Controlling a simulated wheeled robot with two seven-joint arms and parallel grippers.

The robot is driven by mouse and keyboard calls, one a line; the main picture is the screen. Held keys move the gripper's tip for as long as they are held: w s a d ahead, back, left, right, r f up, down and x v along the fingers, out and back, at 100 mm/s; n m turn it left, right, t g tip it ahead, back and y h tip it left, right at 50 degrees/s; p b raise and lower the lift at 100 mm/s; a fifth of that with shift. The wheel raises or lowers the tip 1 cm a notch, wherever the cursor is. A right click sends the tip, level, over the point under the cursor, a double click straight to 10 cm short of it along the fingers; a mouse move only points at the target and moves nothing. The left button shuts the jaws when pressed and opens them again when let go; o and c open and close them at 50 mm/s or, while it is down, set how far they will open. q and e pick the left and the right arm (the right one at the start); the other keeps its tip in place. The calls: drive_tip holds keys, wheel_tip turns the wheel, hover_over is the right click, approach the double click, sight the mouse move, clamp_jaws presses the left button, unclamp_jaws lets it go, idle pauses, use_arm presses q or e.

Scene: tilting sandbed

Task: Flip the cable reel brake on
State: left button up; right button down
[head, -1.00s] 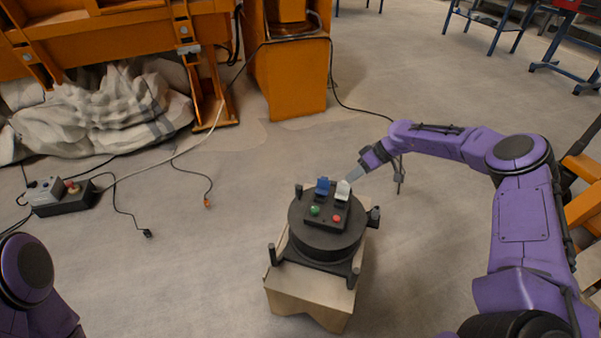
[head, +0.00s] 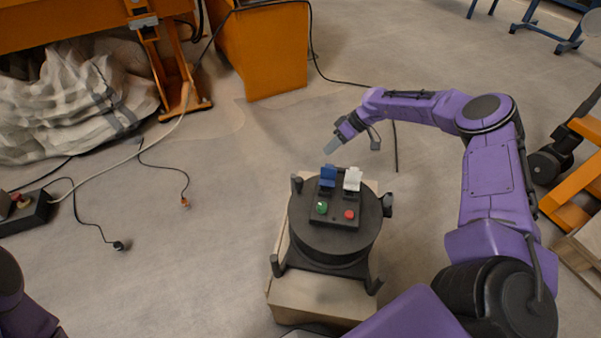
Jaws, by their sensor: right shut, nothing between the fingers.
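The black cable reel (head: 328,240) stands on a light wooden block (head: 312,302) in the middle of the head view. On its top is a dark panel with a blue rocker switch (head: 328,178), a white rocker switch (head: 352,180), a green button (head: 321,207) and a red button (head: 349,215). I cannot tell from labels which one is the brake. My right gripper (head: 332,146) is shut and empty, just beyond the blue switch and apart from it in the picture. My left arm shows only at the lower left edge; its gripper is out of view.
An orange machine frame (head: 258,50) stands at the back left, with a grey-white fabric heap (head: 70,110) beside it. A control box (head: 22,212) and loose cables lie on the floor at left. An orange cart (head: 572,180) is at right. Floor around the reel is mostly clear.

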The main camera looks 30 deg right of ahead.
sight(293, 183)
drive_tip(key=shift+s+r, duration=0.1)
drive_tip(key=shift+r, duration=0.05)
drive_tip(key=a+f, duration=0.2)
drive_tip(key=a, duration=0.1)
drive_tip(key=w+a+f+b, duration=0.1)
drive_tip(key=a+f, duration=0.2)
drive_tip(key=a+f+b, duration=0.1)
drive_tip(key=a+f, duration=0.2)
drive_tip(key=shift+w, duration=0.3)
drive_tip(key=shift+a, duration=0.2)
drive_tip(key=shift+s, duration=0.1)
